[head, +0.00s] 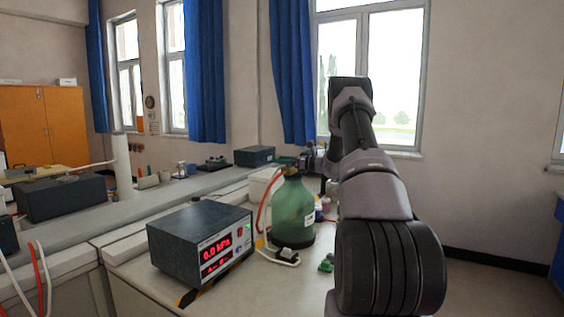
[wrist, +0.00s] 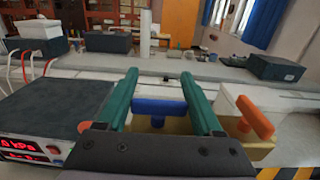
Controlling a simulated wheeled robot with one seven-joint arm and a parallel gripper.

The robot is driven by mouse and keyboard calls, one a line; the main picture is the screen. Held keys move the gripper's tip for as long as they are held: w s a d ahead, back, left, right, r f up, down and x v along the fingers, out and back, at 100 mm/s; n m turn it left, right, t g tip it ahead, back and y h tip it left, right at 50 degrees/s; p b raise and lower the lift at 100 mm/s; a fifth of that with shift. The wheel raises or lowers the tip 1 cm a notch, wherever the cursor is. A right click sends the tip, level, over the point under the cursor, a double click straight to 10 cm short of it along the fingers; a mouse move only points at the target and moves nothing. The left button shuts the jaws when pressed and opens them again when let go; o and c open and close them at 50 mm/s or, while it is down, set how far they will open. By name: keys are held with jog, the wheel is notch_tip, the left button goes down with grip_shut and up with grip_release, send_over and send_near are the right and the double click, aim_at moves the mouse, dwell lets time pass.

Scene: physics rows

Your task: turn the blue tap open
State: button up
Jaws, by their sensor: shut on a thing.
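The blue tap (wrist: 160,106) shows in the wrist view as a blue bar handle on a yellowish body. It lies crosswise between the two green fingers of my gripper (wrist: 159,76), which are shut on it from its left and right. An orange tap handle (wrist: 255,117) stands just right of the fingers, on the same kind of body.
A dark meter box with a red display (head: 203,245) stands on the bench left of the bottle; it also shows at the left of the wrist view (wrist: 50,115). A small green object (head: 327,263) lies on the bench front. Red and white tubes run beside the bottle.

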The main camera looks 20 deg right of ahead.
jog(key=o, duration=1.4)
jog(key=shift+c, duration=0.2)
jog(key=shift+d, duration=0.1)
jog(key=v, duration=1)
jog(key=shift+s, duration=0.3)
jog(key=shift+d, duration=0.2)
